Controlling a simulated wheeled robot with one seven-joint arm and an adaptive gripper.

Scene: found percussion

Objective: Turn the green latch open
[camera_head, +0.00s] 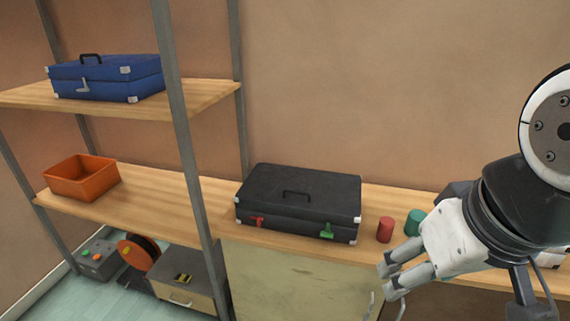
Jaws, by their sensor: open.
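A black case (297,200) with light metal corners lies shut on the wooden shelf. Its front has a green latch (327,231) on the right and a red latch (257,221) on the left. The exact angle of the green latch is too small to tell. My gripper (386,275) is open and empty, in front of the shelf edge, to the right of and below the green latch. It is apart from the case.
A red cylinder (385,230) and a green cylinder (414,222) stand right of the case, near my gripper. An orange bin (82,178) sits left, beyond a grey post (186,140). A blue case (106,78) rests on the upper shelf.

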